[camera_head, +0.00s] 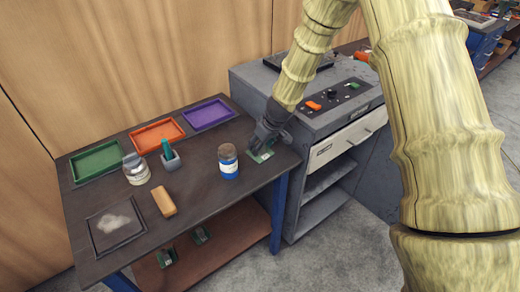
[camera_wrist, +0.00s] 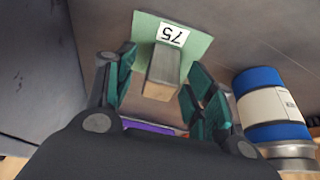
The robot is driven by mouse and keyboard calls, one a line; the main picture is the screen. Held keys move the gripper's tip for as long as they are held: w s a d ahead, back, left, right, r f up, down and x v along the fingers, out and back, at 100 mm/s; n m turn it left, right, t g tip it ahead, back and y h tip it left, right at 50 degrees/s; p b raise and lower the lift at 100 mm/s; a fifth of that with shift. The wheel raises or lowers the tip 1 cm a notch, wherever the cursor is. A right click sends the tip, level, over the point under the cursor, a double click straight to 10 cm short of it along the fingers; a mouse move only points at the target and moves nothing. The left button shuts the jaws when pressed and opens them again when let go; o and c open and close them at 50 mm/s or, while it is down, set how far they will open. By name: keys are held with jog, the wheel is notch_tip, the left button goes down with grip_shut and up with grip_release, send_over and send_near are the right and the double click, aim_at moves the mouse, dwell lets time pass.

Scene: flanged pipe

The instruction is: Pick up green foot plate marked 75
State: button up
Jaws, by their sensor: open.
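The green foot plate (camera_wrist: 196,45) lies on the dark table top and carries a white label reading 75, upside down in the wrist view. A grey rectangular post (camera_wrist: 163,66) rises from the plate. My gripper (camera_wrist: 160,80) is open, with its green-padded fingers on either side of the post and a gap showing on each side. In the head view my gripper (camera_head: 268,135) is at the right end of the table, over the plate (camera_head: 262,154), and hides part of it.
A blue and white jar (camera_head: 228,162) stands close by on the left. Green (camera_head: 97,163), orange (camera_head: 157,135) and purple (camera_head: 208,114) trays lie along the back. A grey cabinet (camera_head: 318,120) adjoins the table's right end. A tan block (camera_head: 164,202) lies nearer the front.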

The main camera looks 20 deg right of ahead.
jog(key=shift+w+a+f, duration=0.1)
jog(key=shift+w+f, duration=0.05)
jog(key=shift+f, duration=0.25)
grip_shut()
jog(key=shift+r, duration=0.15)
